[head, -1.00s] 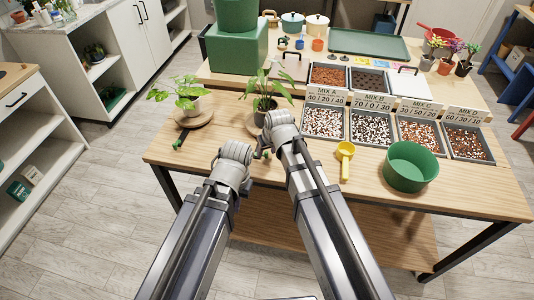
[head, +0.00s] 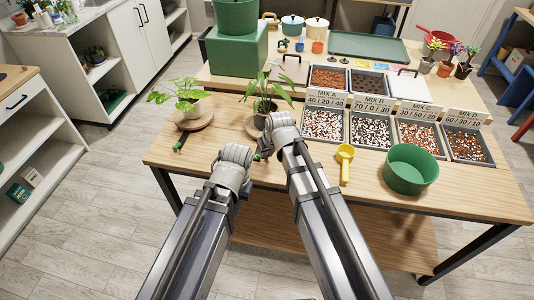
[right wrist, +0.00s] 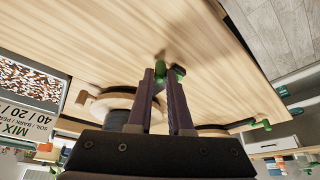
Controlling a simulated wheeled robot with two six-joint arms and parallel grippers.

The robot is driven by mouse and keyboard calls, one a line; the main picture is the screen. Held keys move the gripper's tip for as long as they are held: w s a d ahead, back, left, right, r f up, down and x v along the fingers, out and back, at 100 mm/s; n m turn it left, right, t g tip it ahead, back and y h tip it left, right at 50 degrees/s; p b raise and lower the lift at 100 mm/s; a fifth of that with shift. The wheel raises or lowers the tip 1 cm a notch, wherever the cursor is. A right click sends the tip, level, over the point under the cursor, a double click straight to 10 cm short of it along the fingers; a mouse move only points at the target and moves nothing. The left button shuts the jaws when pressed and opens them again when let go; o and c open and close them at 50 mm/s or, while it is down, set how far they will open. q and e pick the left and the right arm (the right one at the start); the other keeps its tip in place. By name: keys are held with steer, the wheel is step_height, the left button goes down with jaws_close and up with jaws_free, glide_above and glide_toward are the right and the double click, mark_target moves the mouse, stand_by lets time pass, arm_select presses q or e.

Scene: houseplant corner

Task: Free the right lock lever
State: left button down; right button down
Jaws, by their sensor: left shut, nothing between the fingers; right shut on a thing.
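The right turntable (head: 253,126) carries a leafy plant (head: 262,103) in a dark pot and is partly hidden behind my right wrist. Its lock lever has a green knob (right wrist: 160,71), seen at my right fingertips in the right wrist view. My right gripper (right wrist: 162,76) is shut on this lever, close above the tabletop. In the head view my right gripper (head: 280,124) shows mainly as its wrist, fingers hidden. My left gripper (head: 236,158) is shut and empty just left of it, its fingertips also hidden. The left turntable (head: 206,121) has its own green-tipped lever (head: 181,142).
Soil trays (head: 323,124) with mix labels stand right of my right wrist. A yellow scoop (head: 345,160) and a green bowl (head: 411,170) are on the table's right half. The table's front-left surface (head: 165,152) is mostly clear.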

steer(key=shift+w+d+n+g+y, duration=0.15)
steer(key=shift+w+n+y, duration=0.05)
steer(key=shift+n, duration=0.4)
steer(key=shift+w+d+n+g+y, duration=0.1)
steer(key=shift+w+n+g+y, duration=0.1)
steer(key=shift+n, duration=0.4)
steer(key=c, duration=0.8)
jaws_free()
steer(key=shift+c, duration=0.2)
steer(key=p+v, duration=0.7)
steer(key=shift+s+r, duration=0.2)
steer(key=shift+r, duration=0.15)
steer(key=shift+d, duration=0.1)
